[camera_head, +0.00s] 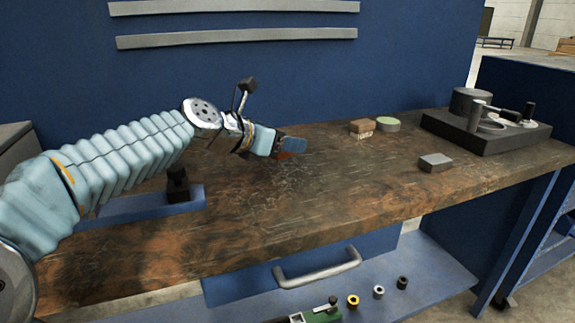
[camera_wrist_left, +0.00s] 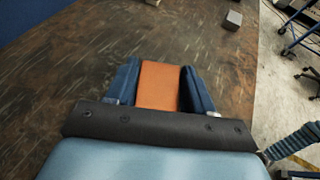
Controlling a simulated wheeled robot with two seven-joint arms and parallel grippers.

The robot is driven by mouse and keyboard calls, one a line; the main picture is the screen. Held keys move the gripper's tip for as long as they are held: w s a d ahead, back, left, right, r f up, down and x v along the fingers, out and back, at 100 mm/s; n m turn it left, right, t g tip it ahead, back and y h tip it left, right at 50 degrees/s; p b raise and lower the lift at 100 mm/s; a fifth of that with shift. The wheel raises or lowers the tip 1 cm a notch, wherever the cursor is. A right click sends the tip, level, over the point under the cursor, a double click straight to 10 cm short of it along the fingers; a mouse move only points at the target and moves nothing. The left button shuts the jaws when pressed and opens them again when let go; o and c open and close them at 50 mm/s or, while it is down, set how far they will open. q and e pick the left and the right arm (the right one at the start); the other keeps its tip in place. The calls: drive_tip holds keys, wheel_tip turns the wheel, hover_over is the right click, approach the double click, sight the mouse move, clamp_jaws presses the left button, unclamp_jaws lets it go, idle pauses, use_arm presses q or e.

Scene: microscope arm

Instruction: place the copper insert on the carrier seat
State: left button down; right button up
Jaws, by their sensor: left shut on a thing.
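My left gripper (camera_head: 292,148) reaches in from the left and hangs over the middle of the wooden bench. In the left wrist view its two blue fingers (camera_wrist_left: 160,88) are shut on the copper insert (camera_wrist_left: 159,84), a flat orange block with its sides against them. In the head view only a small reddish edge of the insert (camera_head: 285,155) shows at the fingertips. I cannot tell for sure which thing is the carrier seat. A dark base with several cylindrical parts (camera_head: 455,125) stands at the right end of the bench. My right gripper is not in view.
A grey block (camera_head: 435,162) lies right of the gripper, also seen in the left wrist view (camera_wrist_left: 233,19). The bench (camera_head: 330,190) is clear between. Small rings lie on the lower shelf (camera_head: 430,270).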

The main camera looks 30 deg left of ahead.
sight(287, 173)
use_arm(q)
drive_tip(key=shift+w+a+f+b, duration=0.15)
drive_tip(key=shift+w+f+b, duration=0.05)
drive_tip(key=shift+w+f, duration=0.35)
drive_tip(key=shift+w+a+f+b, duration=0.15)
drive_tip(key=shift+w+f, duration=0.25)
drive_tip(key=shift+f, duration=0.25)
drive_tip(key=shift+w+a+f+b, duration=0.15)
drive_tip(key=shift+f+b, duration=0.25)
drive_tip(key=shift+f, duration=0.55)
drive_tip(key=shift+w+d+f+b, duration=0.15)
drive_tip(key=shift+f+b, duration=0.25)
drive_tip(key=shift+f, duration=0.5)
drive_tip(key=shift+a, duration=0.1)
drive_tip(key=shift+f, duration=0.1)
drive_tip(key=shift+c, duration=2.1)
unclamp_jaws()
